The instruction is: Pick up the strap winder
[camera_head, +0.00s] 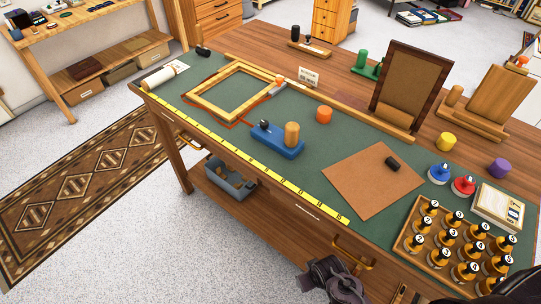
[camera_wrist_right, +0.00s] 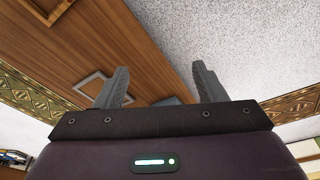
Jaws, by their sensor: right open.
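A blue block (camera_head: 278,139) with a wooden cylinder and a small black knob stands on the green mat near the middle of the bench; it may be the strap winder. A red strap (camera_head: 228,121) runs around a wooden frame (camera_head: 212,115) to its left, with a grey piece (camera_head: 277,90) and orange knob at a corner, so I cannot tell for sure which is the winder. A dark gripper (camera_head: 335,281), apparently my right one, is low in front of the bench, well away from both. Its two fingers (camera_wrist_right: 160,88) are open and empty in the wrist view. My left gripper does not show.
A brown board (camera_head: 372,180) with a black piece, an orange cylinder (camera_head: 323,114), and a wooden tray (camera_head: 436,267) of numbered bottles share the mat. A yellow measuring strip (camera_head: 240,158) lines the front edge. Drawer handles (camera_head: 353,252) protrude below.

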